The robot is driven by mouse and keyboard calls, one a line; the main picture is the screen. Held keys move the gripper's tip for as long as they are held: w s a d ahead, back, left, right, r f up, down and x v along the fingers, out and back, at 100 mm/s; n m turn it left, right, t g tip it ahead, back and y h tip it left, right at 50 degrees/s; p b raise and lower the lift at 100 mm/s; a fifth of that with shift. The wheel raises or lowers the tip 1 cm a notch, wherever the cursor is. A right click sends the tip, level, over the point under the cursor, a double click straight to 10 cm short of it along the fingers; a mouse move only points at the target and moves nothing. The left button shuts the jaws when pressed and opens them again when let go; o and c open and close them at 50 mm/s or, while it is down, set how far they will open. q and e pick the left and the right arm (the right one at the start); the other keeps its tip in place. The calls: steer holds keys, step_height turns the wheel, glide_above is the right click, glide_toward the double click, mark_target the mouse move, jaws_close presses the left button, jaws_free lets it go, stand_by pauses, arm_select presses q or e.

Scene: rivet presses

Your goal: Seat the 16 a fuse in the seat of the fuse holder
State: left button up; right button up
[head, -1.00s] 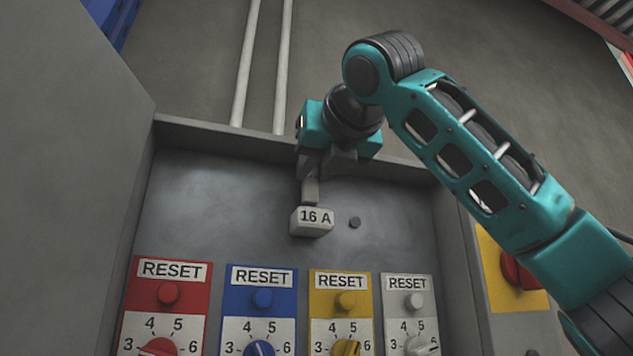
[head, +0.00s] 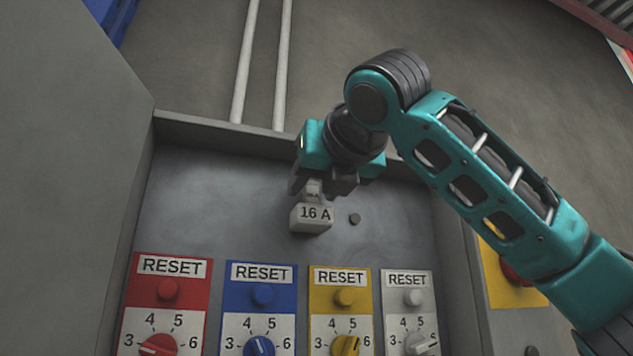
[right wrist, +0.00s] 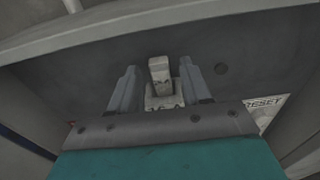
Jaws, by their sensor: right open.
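The 16 A fuse (head: 312,218) is a pale grey block with black lettering and a narrow upright tab, at the upper middle of the cabinet's back panel. My right gripper (head: 322,187) is open just above the block, around the tab. In the right wrist view the two fingers stand apart on either side of the fuse's tab (right wrist: 160,74), with gaps showing. I cannot make out the fuse holder or its seat as a separate part. My left gripper is not in view.
The cabinet's top edge (head: 220,135) runs close behind the gripper.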

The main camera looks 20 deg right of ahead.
steer(key=shift+s, duration=0.35)
steer(key=s+b, duration=0.1)
steer(key=s, duration=1)
steer(key=shift+s+d+r+b, duration=0.15)
steer(key=shift+d+r+b, duration=0.05)
steer(key=shift+r+b, duration=0.15)
